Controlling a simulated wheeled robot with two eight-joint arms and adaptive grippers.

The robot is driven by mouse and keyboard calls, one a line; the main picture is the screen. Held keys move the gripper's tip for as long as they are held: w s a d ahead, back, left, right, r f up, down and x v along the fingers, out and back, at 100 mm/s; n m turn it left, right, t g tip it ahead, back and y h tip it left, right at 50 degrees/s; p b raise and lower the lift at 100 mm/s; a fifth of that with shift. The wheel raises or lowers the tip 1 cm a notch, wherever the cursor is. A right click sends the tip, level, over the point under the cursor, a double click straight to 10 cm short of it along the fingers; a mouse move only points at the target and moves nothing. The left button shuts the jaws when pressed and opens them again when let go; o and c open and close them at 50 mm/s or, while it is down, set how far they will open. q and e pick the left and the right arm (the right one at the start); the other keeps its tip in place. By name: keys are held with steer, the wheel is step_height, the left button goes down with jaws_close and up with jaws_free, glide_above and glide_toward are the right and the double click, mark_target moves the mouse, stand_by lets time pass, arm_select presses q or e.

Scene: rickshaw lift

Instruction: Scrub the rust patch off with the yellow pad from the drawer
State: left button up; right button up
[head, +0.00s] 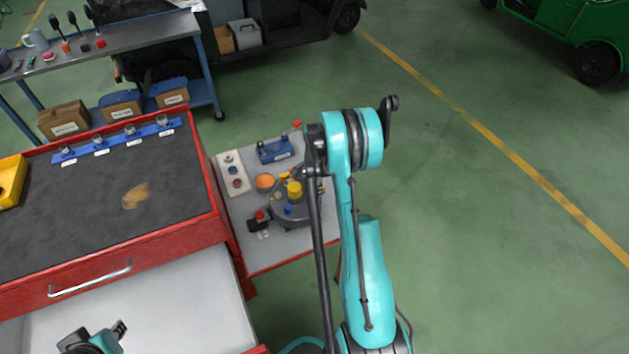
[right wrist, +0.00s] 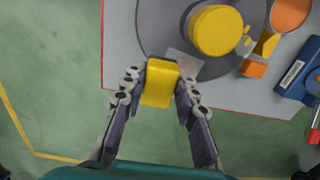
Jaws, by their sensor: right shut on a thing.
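The rust patch (head: 135,196) is a brown stain on the dark top of the red tool cart. The yellow pad (right wrist: 160,83) is a small block between the fingers of my right gripper (right wrist: 160,92), which is shut on it above the side table's edge. My own arm hides that gripper in the head view. My left gripper (head: 118,330) is low at the left, over an open lower drawer (head: 205,300) with a pale, bare floor. Its fingers are too small and cut off to judge.
The grey side table (head: 285,258) right of the cart holds a yellow round tub (right wrist: 215,30), an orange bowl (head: 265,181) and a blue box (head: 274,150). A blue rack (head: 115,140) lines the cart's back, and a yellow bin (head: 12,180) its left. Open floor lies right.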

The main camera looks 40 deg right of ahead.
steer(key=shift+r+p, duration=0.6)
steer(key=shift+r, duration=0.7)
